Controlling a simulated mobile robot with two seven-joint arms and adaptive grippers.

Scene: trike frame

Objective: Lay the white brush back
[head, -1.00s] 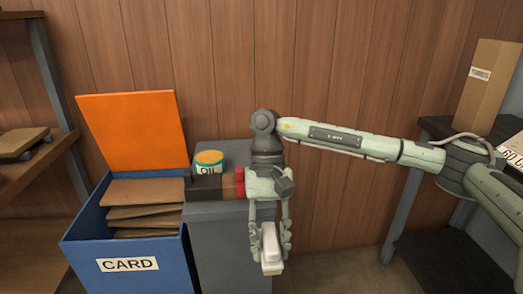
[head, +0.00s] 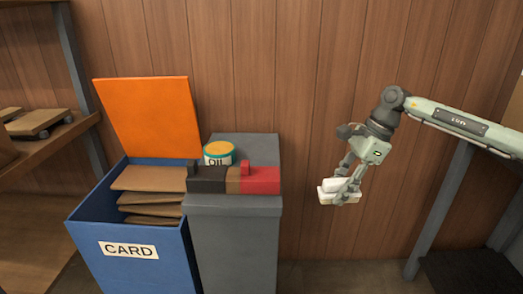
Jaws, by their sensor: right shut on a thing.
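A white, blocky thing (head: 341,191), which I take to be the white brush, is held in my right gripper (head: 348,190). The gripper is shut on it, in the air to the right of the grey cabinet and in front of the wood wall. The fingers cover part of it, so its bristles cannot be made out. My left gripper is not in view.
A grey cabinet (head: 235,240) carries an oil tin (head: 219,152) and a black, brown and red block-like row (head: 233,180). A blue CARD bin (head: 90,225) with an orange lid (head: 150,118) holds cardboard. A wooden shelf (head: 40,150) stands left.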

